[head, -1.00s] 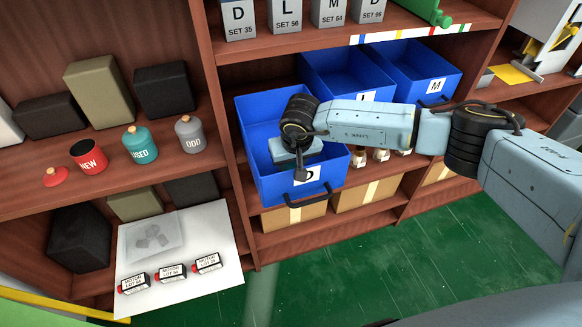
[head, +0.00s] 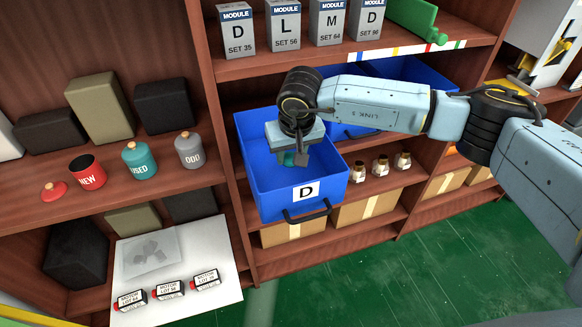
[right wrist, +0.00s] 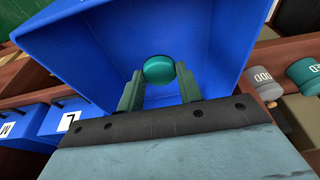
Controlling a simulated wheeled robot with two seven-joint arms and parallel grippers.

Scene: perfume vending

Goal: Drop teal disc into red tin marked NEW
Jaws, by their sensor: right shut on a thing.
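The red tin marked NEW (head: 88,174) stands open on the shelf at the left. Its red lid (head: 54,190) lies beside it. My right gripper (head: 301,159) points down into the blue bin marked D (head: 262,203). It is shut on the teal disc, which shows between the fingers in the right wrist view (right wrist: 159,69) and just left of a finger in the head view (head: 289,158). The bin's inner walls are around the disc in the wrist view. The red tin is well to the left of the gripper. My left gripper is not in view.
A teal tin marked USED (head: 139,162) and a grey tin marked ODD (head: 189,151) stand right of the red tin, both lidded. A brown upright panel (head: 214,130) separates the tins from the bins. Module boxes (head: 285,28) stand on the shelf above.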

